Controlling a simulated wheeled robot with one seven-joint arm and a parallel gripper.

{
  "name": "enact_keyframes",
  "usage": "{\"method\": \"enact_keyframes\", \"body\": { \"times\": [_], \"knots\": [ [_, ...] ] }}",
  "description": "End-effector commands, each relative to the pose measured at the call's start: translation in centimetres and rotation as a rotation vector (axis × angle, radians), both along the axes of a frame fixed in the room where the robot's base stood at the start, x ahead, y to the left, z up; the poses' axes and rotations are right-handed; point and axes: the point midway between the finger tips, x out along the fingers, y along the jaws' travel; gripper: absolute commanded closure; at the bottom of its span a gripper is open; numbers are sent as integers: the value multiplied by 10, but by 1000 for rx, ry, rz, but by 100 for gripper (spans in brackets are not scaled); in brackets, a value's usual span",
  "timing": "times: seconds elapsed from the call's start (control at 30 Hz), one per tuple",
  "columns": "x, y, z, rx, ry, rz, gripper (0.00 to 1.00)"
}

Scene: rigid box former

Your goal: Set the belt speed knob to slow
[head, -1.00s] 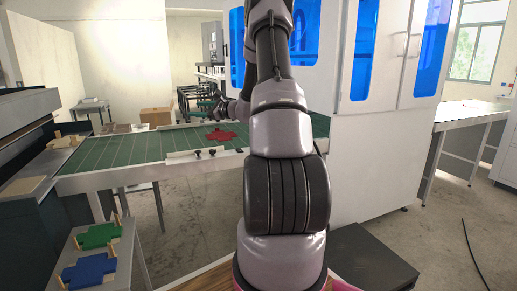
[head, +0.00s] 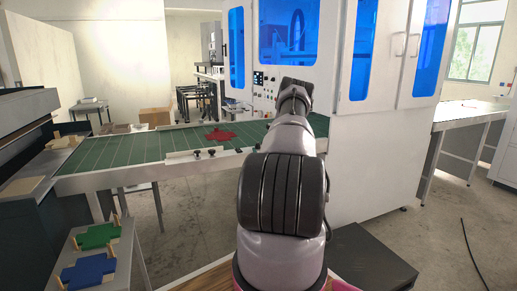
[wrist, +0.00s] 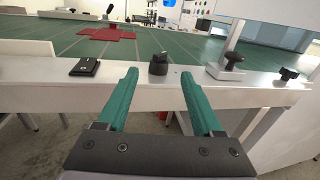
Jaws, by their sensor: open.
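A small black knob (wrist: 158,64) stands on the pale front rail of the green belt table in the wrist view, and it looks like the belt speed knob. Its setting and any markings are too small to read. My gripper (wrist: 158,74) is open, with two green fingers pointing toward the rail. The knob shows in the gap between the fingertips, beyond them, with clear space on both sides. The fingers do not appear to touch it.
A flat black switch plate (wrist: 86,67) sits left of the knob. A black-handled clamp (wrist: 228,66) and another black knob (wrist: 288,74) are to the right. A red flat blank (head: 221,135) lies on the green belt (head: 130,148). A white machine cabinet (head: 370,150) stands at right.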

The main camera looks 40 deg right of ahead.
Motion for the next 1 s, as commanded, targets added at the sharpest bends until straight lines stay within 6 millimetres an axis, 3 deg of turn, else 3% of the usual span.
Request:
{"method": "enact_keyframes", "body": {
  "times": [0.1,0.3,0.67,0.83,0.87,1.0],
  "knots": [
    [20,-9,0,-1,-2,0,32],
    [41,-18,0,-1,0,2,32],
    [46,-20,0,0,0,2,32],
    [46,-20,0,0,0,2,94],
    [46,-20,0,0,0,2,100],
    [46,-21,0,-1,1,3,100]
  ]
}}
